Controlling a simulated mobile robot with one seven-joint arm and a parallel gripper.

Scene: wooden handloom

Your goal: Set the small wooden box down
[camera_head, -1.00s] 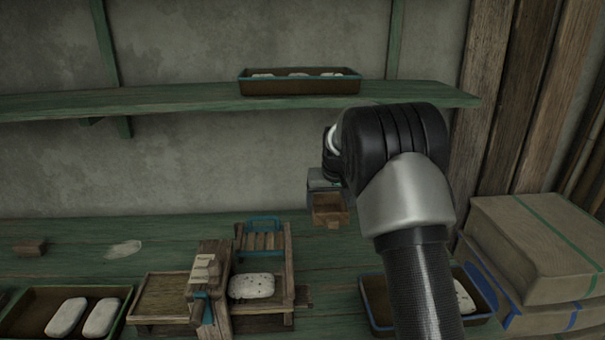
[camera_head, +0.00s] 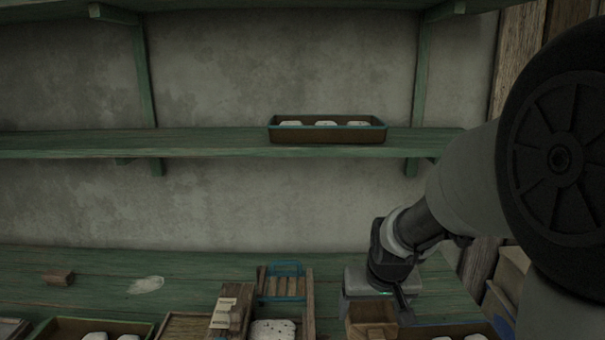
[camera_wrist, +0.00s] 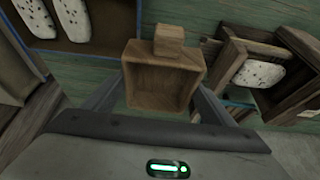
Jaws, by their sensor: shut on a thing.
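The small wooden box (camera_head: 371,315) is in my gripper (camera_head: 372,300), low over the green bench at the right of the loom in the head view. In the wrist view the box (camera_wrist: 160,88) shows its open hollow side, with a small wooden block-like part on its far wall. My gripper's two fingers (camera_wrist: 163,100) close on the box from both sides. I cannot tell whether the box touches the bench (camera_head: 200,270).
The wooden loom (camera_head: 309,310) with a blue handle stands left of the box. Trays with white speckled slabs (camera_head: 98,328) lie along the bench front. Another tray (camera_head: 327,138) sits on the shelf. A small wooden block (camera_head: 58,278) lies far left.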

